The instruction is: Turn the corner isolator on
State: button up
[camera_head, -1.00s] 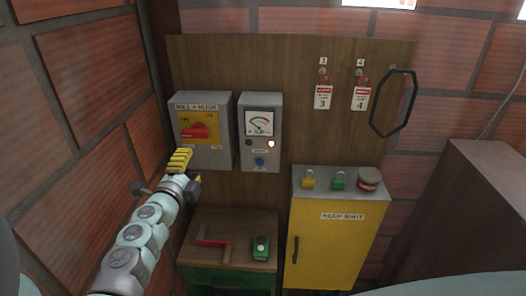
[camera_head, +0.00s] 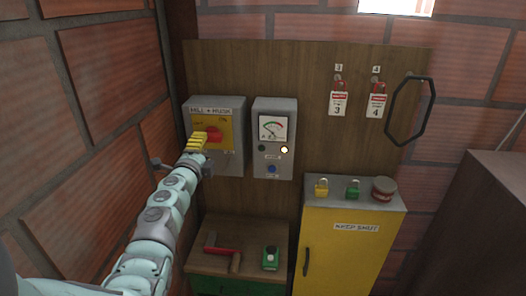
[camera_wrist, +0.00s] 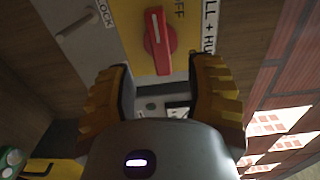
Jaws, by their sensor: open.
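The corner isolator (camera_head: 230,160) is a grey box labelled "MILL + HUSK" at the left of the wooden board. Its red handle (camera_head: 214,133) sits on a yellow plate, partly hidden by my gripper in the head view. In the wrist view the red handle (camera_wrist: 159,42) lies just beyond the fingertips, close to "OFF" lettering. My gripper (camera_head: 200,138) is open in front of the box, with yellow ribbed fingers. In the wrist view my gripper (camera_wrist: 162,68) has a clear gap between its fingers, and the handle is not between them.
A meter box (camera_head: 274,140) with a lit lamp hangs right of the isolator. Red padlocks with tags (camera_head: 338,104) hang further right. A yellow cabinet (camera_head: 340,255) carries padlocks and a tin. A low bench (camera_head: 215,265) holds a red-handled tool. A brick wall (camera_head: 110,80) closes the left side.

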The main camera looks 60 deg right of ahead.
aim_at(208, 140)
jog(key=b+x, duration=0.3)
jog(key=x, duration=0.2)
jog(key=shift+f, duration=0.15)
jog(key=shift+b+x, duration=0.55)
jog(key=shift+x, duration=0.3)
jog(key=shift+o, duration=0.2)
grip_shut()
